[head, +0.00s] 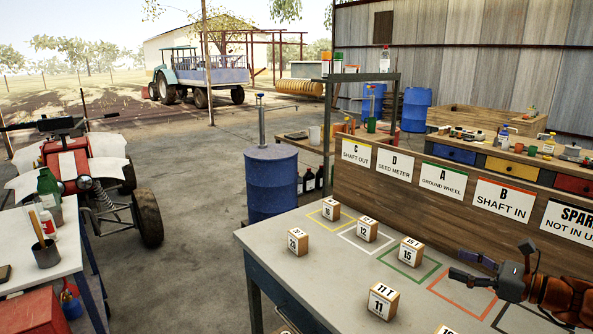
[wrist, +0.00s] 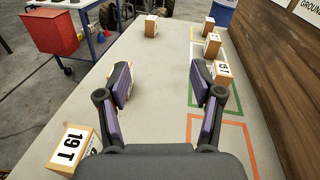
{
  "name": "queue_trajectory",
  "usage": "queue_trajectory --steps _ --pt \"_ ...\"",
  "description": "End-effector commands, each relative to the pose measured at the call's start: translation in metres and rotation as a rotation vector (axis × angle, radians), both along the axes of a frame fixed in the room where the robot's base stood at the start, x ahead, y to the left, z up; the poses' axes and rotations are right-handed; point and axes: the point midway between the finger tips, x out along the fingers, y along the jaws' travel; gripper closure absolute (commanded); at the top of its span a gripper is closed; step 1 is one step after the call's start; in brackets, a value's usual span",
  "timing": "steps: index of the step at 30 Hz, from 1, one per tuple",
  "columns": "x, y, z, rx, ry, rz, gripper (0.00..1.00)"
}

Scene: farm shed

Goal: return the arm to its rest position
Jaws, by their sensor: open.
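My gripper (head: 470,268) is at the right in the head view, above the table near the red outline. In the wrist view my gripper (wrist: 160,82) has its two fingers well apart, with bare tabletop between them. It is open and empty. A block marked 15 (head: 409,251) sits at the green outline; in the wrist view it is partly behind the right finger. A block marked 11 (head: 383,301) stands near the front of the table; a block is partly hidden by the left finger in the wrist view. My arm is mostly outside the head view.
Other blocks stand at the yellow outline (head: 330,208), at the white outline (head: 367,229) and on the open tabletop (head: 298,241). A block marked 19 T (wrist: 72,145) is at the wrist view's lower left. A wooden board (head: 455,200) with labels rises along the table's back.

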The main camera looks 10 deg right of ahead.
Motion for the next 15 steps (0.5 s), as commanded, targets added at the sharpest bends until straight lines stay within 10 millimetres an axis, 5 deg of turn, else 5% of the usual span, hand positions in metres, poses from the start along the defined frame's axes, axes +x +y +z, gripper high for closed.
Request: queue_trajectory --steps 8,15 --pt "0.002 0.098 -0.002 -0.184 -0.029 0.236 0.34" --pt "-0.037 0.225 -0.026 -0.475 -0.095 0.603 0.34"
